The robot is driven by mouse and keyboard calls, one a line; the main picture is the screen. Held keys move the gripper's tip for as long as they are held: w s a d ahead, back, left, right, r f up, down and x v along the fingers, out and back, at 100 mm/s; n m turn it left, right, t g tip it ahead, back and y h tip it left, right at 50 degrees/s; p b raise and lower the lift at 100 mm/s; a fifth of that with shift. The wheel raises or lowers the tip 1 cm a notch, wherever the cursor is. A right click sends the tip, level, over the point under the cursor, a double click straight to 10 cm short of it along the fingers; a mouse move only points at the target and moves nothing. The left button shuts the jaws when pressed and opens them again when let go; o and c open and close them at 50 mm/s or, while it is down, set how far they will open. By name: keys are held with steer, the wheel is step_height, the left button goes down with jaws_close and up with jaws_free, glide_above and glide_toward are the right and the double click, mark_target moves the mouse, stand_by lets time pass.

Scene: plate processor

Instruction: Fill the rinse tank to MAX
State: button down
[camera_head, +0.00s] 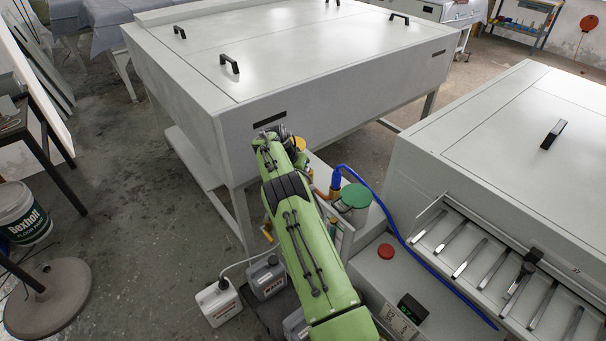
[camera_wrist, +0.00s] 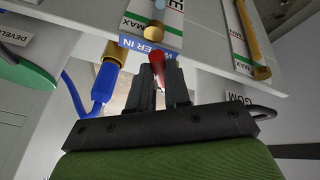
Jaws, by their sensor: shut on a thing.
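In the wrist view my gripper (camera_wrist: 160,90) is shut on a red handle (camera_wrist: 157,66), just below a blue label (camera_wrist: 150,47) partly reading "ER IN". Above it is a white gauge plate (camera_wrist: 140,22) marked MAX, its upper word cut off to a final "E". A sight tube (camera_wrist: 159,6) on it looks pale blue; the liquid level cannot be read. A brass fitting (camera_wrist: 108,80) with a blue hose (camera_wrist: 103,93) is left of the fingers. In the head view my green arm hides the gripper and handle.
Another MAX gauge (camera_wrist: 240,40) with an amber tube is at right, near a GUM label (camera_wrist: 236,98). A green lid (camera_head: 356,196), red button (camera_head: 386,251) and display (camera_head: 412,308) are right of my arm. Jugs (camera_head: 219,302) stand on the floor at left.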

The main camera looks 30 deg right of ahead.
steer(key=c, duration=1.1)
jaws_free()
steer(key=p+v, duration=0.1)
steer(key=v, duration=1.4)
steer(key=shift+s+a+r+p, duration=0.1)
steer(key=shift+a+r+p, duration=0.05)
steer(key=shift+r+p, duration=0.2)
